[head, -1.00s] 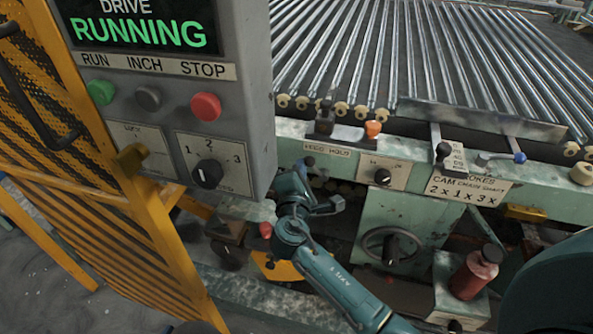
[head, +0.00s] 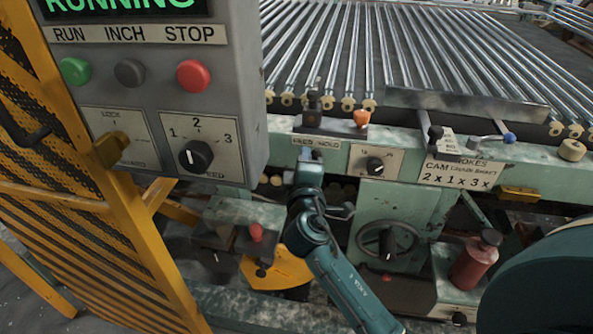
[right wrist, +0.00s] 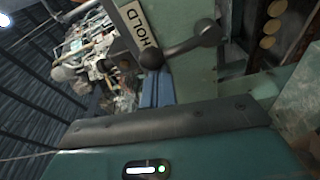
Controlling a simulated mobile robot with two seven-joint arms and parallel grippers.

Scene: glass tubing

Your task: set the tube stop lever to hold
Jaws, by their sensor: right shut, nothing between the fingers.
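The tube stop lever (right wrist: 180,46) shows in the right wrist view as a dark arm with a ball knob at its left end. The knob is close to the word HOLD on a pale label (right wrist: 139,24). In the head view this label (head: 318,143) is on the green machine front, and the lever below it is mostly hidden by my gripper. My right gripper (head: 312,160) is shut and empty just under the label. Its blue fingers (right wrist: 154,90) end right at the knob; I cannot tell whether they touch it. My left gripper is out of view.
A grey control box (head: 190,100) with buttons stands left of my right arm. A dial plate (head: 376,163) and a handwheel (head: 388,247) are to the right. A red bottle (head: 474,262) stands lower right. Glass tubes (head: 340,50) lie on rollers above.

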